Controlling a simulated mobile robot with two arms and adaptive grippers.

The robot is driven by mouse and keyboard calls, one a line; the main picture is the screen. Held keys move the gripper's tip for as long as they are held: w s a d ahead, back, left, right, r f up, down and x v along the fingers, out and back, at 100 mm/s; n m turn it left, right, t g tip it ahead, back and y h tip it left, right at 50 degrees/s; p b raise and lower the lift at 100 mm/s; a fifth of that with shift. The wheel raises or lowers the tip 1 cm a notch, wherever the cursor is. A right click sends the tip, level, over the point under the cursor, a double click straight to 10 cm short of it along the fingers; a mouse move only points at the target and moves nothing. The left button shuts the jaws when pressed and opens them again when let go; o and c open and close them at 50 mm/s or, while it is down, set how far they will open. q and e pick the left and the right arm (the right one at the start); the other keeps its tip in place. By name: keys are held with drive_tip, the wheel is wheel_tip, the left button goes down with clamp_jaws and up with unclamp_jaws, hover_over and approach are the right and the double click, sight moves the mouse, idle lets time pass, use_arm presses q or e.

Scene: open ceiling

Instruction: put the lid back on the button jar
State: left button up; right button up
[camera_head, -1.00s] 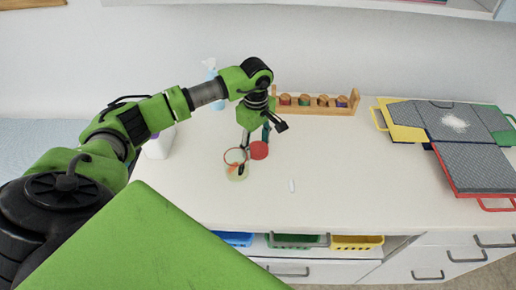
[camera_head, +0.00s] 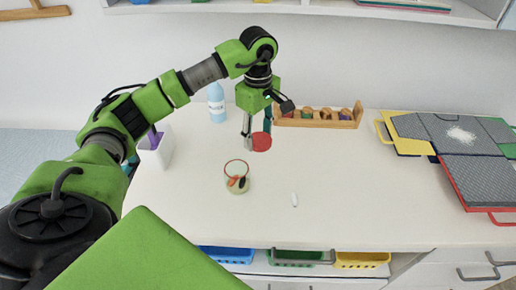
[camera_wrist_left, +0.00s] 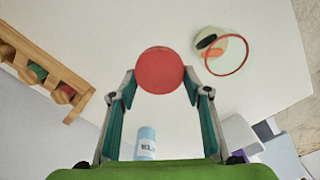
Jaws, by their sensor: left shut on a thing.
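The button jar (camera_head: 237,185) stands upright and open on the white counter, a clear jar with a red rim and dark and orange pieces inside. It also shows at the upper right in the left wrist view (camera_wrist_left: 222,52). The round red lid (camera_head: 261,142) is at my left gripper's (camera_head: 257,136) fingertips, behind and right of the jar, apart from it. In the left wrist view the lid (camera_wrist_left: 159,70) lies between the two fingertips (camera_wrist_left: 160,82), which are shut on its edges. It appears raised above the counter. My right gripper is out of view.
A wooden rack (camera_head: 318,117) with coloured pieces and a blue bottle (camera_head: 216,103) stand at the back. A white container (camera_head: 156,149) is at left. Grey panels (camera_head: 465,145) lie at right.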

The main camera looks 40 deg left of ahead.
use_arm(q)
drive_tip(key=shift+r, duration=0.4)
drive_tip(key=s+d+m, duration=1.4)
drive_tip(key=s+m, duration=0.1)
drive_tip(key=m, duration=0.1)
drive_tip(key=shift+r, duration=0.4)
